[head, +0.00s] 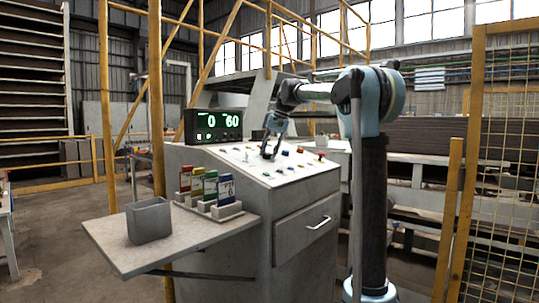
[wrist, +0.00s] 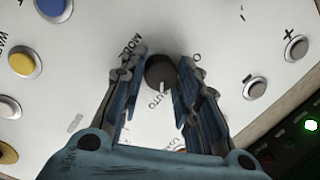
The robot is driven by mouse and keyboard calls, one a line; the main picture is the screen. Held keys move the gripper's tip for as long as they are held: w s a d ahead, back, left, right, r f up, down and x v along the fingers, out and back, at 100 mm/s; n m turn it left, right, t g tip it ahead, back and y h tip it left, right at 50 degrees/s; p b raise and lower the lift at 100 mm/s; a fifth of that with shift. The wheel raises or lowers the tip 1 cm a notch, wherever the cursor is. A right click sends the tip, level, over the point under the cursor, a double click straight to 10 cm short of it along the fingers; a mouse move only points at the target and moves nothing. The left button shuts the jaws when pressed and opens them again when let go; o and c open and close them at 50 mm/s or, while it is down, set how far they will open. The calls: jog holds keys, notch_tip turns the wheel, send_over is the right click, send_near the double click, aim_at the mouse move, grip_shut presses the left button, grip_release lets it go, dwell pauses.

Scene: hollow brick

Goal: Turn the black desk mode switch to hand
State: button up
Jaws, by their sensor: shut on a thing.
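The black desk mode switch (wrist: 160,72) is a round knob on the white sloping panel, seen in the wrist view. Its white pointer mark faces the printed word AUTO, toward the bottom of the picture. The word MODE is printed to its left, partly covered by a finger. My gripper (wrist: 162,62) has one finger on each side of the knob and is shut on it. In the head view my gripper (head: 269,153) points down at the desk panel (head: 304,177), and the knob is hidden behind the fingers there.
Blue (wrist: 52,6) and yellow (wrist: 23,62) buttons lie left of the knob; grey plus and minus buttons (wrist: 297,48) lie right. A display (head: 213,125) showing 0 and 60 stands at the desk's back. A side shelf holds a grey bin (head: 149,221) and coloured cards (head: 206,188).

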aim_at(274, 161)
jog(key=n, duration=0.4)
jog(key=shift+n+h, duration=0.8)
jog(key=shift+n, duration=2)
jog(key=o, duration=1.1)
jog(key=shift+c, duration=0.2)
jog(key=shift+a, duration=0.1)
jog(key=shift+r, duration=0.15)
notch_tip(274, 161, up, 11)
jog(key=d, duration=0.2)
jog(key=shift+d+r, duration=0.2)
